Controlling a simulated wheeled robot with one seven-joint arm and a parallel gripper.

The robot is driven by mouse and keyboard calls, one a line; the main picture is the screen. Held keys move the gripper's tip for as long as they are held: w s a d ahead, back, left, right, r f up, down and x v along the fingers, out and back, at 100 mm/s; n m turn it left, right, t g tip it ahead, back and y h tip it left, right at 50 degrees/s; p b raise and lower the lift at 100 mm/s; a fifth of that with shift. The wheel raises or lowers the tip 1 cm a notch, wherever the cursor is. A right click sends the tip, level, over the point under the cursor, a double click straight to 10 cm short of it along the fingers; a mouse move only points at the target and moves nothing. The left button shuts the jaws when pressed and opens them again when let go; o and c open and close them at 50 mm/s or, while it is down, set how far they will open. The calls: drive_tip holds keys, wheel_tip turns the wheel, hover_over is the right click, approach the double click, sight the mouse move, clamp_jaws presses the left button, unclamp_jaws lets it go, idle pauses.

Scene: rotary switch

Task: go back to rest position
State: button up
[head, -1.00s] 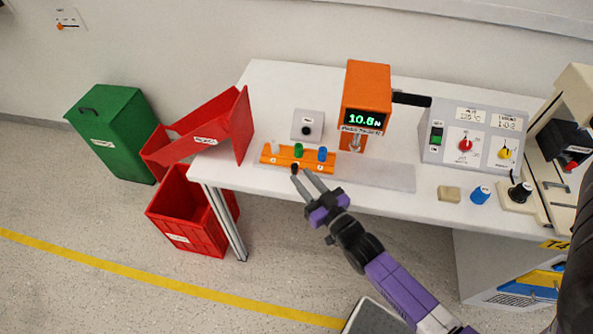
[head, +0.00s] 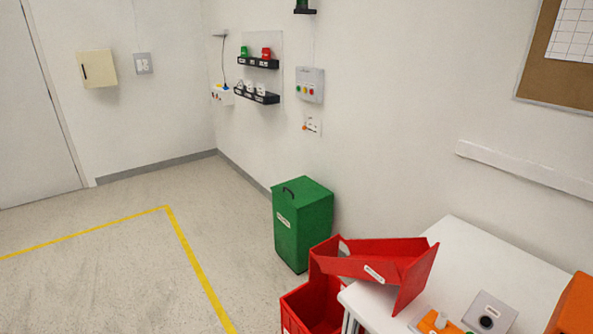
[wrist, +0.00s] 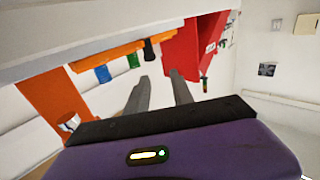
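My gripper (wrist: 161,77) shows in the wrist view with its two grey fingers apart and nothing between them. It is out of the head view. In the wrist view, the orange rack (wrist: 108,52) lies beyond the fingertips, with a blue piece (wrist: 103,74), a green piece (wrist: 133,61) and a black piece (wrist: 151,48) on it. The fingers look clear of them. In the head view, only part of the orange rack (head: 428,324) shows at the bottom edge, beside the grey box with a black knob (head: 490,311).
The white table (head: 465,250) fills the lower right of the head view, with a red tilted bin (head: 375,262) at its left end. A lower red bin (head: 312,306) and a green bin (head: 303,224) stand on the floor. Open floor (head: 100,240) lies left.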

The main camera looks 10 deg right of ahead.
drive_tip(key=s+a+r+n+g+y, duration=0.1)
drive_tip(key=s+a+r+n+y, duration=0.1)
drive_tip(key=s+a+r, duration=0.4)
drive_tip(key=s+a+r+n+g+y, duration=0.1)
drive_tip(key=s+a+r+y, duration=0.3)
drive_tip(key=s+a, duration=1)
wheel_tip(320, 180, up, 2)
drive_tip(key=shift+s+a+r+n+y, duration=0.1)
drive_tip(key=shift+s+a+n+y, duration=0.3)
drive_tip(key=shift+a+n, duration=0.1)
